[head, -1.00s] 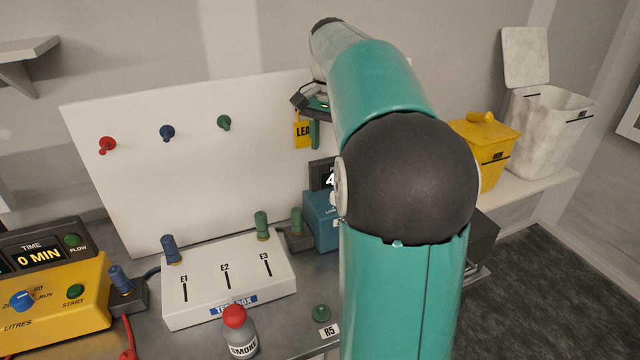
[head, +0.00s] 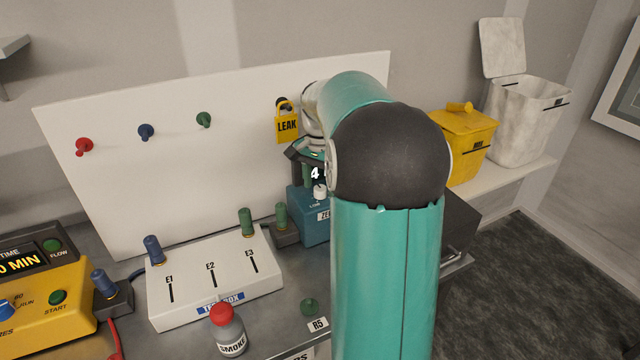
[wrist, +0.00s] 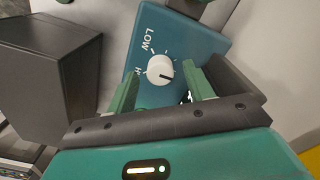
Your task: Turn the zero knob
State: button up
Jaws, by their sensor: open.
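The zero knob is a small white knob (head: 319,191) on a blue box (head: 308,216) at the back of the bench, partly hidden by my arm in the head view. In the wrist view the knob (wrist: 160,69) is round with a dark pointer line, ticks around it and LOW lettered on the blue face (wrist: 195,47). My gripper (wrist: 162,76) is open, its two green fingers on either side of the knob in the picture. No contact with the knob shows. In the head view my gripper (head: 308,160) is above the box, mostly behind my arm.
Green plugs (head: 246,222) and a white test box (head: 215,285) stand left of the blue box. A dark box (wrist: 45,75) is left in the wrist view. A smoke bottle (head: 228,330) stands in front.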

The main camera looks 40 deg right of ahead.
jog(key=shift+f, duration=0.35)
jog(key=c, duration=1)
jog(key=shift+n, duration=0.3)
jog(key=shift+o, duration=0.2)
jog(key=shift+n, duration=2.6)
jog(key=o, duration=1)
jog(key=shift+c, duration=0.2)
